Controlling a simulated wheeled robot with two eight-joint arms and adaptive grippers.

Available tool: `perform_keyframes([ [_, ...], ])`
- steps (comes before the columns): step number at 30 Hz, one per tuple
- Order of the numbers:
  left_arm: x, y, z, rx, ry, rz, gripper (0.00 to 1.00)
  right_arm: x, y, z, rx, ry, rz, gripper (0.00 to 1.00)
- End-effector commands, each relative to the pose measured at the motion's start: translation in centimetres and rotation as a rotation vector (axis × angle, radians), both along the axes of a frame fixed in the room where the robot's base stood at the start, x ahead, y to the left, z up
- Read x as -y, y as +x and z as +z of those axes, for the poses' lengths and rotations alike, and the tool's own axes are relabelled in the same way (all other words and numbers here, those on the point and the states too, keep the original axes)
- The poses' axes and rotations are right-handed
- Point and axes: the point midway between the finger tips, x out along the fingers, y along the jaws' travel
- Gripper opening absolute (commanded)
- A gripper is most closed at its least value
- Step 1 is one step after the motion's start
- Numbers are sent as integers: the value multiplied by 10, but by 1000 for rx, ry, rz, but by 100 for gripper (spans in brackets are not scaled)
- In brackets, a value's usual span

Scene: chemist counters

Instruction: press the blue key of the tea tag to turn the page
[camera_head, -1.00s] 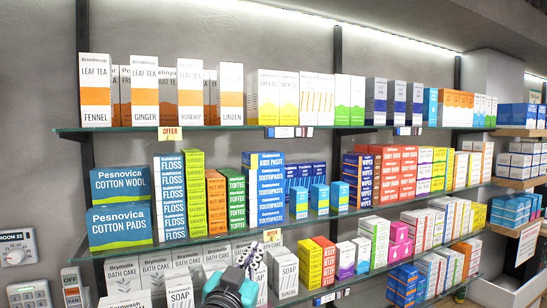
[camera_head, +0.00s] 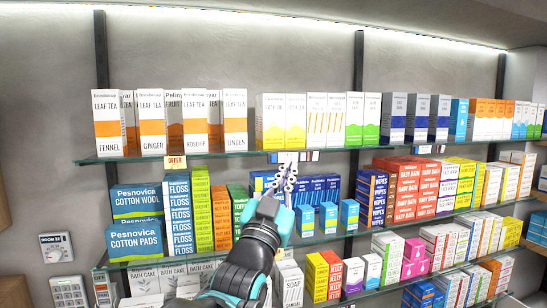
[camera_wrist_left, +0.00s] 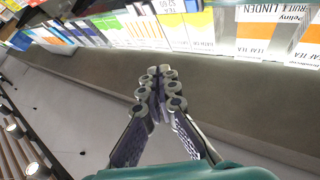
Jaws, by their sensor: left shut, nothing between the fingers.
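Contact cannot be made out. In the left wrist view the shut fingers (camera_wrist_left: 161,71) point toward the shelf edge, with a white tag (camera_wrist_left: 168,5) ahead at the top. My right gripper is not in view.
Tea boxes (camera_head: 220,122) line the top glass shelf (camera_head: 230,153). Toothpaste boxes and small blue cartons (camera_head: 328,218) stand on the shelf below, close to my arm. Another tag (camera_head: 425,149) is farther right.

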Motion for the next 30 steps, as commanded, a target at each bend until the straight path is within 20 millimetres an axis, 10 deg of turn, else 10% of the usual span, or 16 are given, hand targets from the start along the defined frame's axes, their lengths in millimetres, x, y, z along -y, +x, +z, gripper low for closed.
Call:
perform_keyframes([
  [30, -27, 84, 0, -1, 0, 0, 0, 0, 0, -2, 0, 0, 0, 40],
])
